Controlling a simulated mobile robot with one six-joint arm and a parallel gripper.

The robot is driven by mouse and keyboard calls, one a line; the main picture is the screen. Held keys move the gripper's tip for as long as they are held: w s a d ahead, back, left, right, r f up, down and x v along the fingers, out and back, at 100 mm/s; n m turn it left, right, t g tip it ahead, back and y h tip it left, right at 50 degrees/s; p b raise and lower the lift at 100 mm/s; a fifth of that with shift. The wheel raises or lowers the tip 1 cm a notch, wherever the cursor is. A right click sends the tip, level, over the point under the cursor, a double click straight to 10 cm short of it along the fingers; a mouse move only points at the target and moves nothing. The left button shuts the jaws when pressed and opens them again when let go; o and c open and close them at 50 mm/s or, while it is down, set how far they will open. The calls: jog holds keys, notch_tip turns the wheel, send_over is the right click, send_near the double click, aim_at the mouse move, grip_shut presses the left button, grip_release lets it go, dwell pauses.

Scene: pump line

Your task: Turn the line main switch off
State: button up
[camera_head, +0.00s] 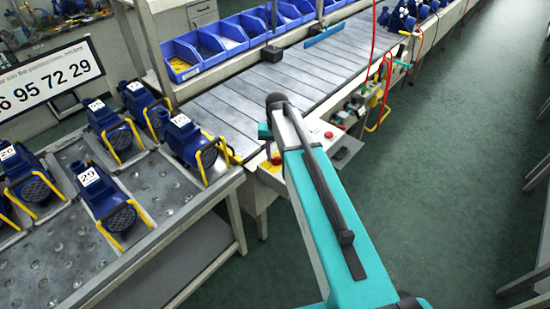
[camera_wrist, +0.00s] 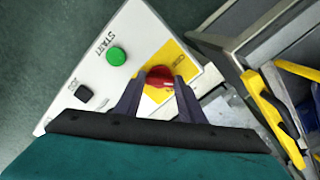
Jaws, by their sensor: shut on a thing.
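The line main switch is a red rotary knob (camera_wrist: 159,75) on a yellow plate (camera_wrist: 183,67), set in a white control panel (camera_wrist: 137,37). In the wrist view my gripper (camera_wrist: 159,82) has its two dark fingers on either side of the knob, shut on it. The lower part of the knob is partly hidden between the fingers. In the head view the red knob (camera_head: 276,158) shows just left of my teal arm, at the conveyor's near end. The arm hides most of the panel there.
A green START button (camera_wrist: 116,56) and a black button (camera_wrist: 84,93) sit beside the switch. Blue pumps stand on a metal table (camera_head: 160,205) at left. A slatted conveyor (camera_head: 300,70) runs behind, with blue bins (camera_head: 180,60). Open floor (camera_head: 440,170) lies at right.

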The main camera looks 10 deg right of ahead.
aim_at(277, 158)
jog(key=n+b, duration=0.1)
jog(key=n, duration=0.4)
jog(key=n+b, duration=0.1)
jog(key=n, duration=0.4)
jog(key=shift+n, duration=0.3)
dwell(0.4)
jog(key=o, duration=1)
jog(key=shift+o, duration=0.2)
jog(key=shift+r, duration=0.15)
jog(key=shift+w+r+b, duration=0.1)
jog(key=shift+r+b, duration=0.25)
jog(key=shift+r, duration=0.05)
notch_tip(277, 158, up, 13)
jog(key=b, duration=0.2)
jog(key=shift+b, duration=0.35)
jog(key=shift+f, duration=0.15)
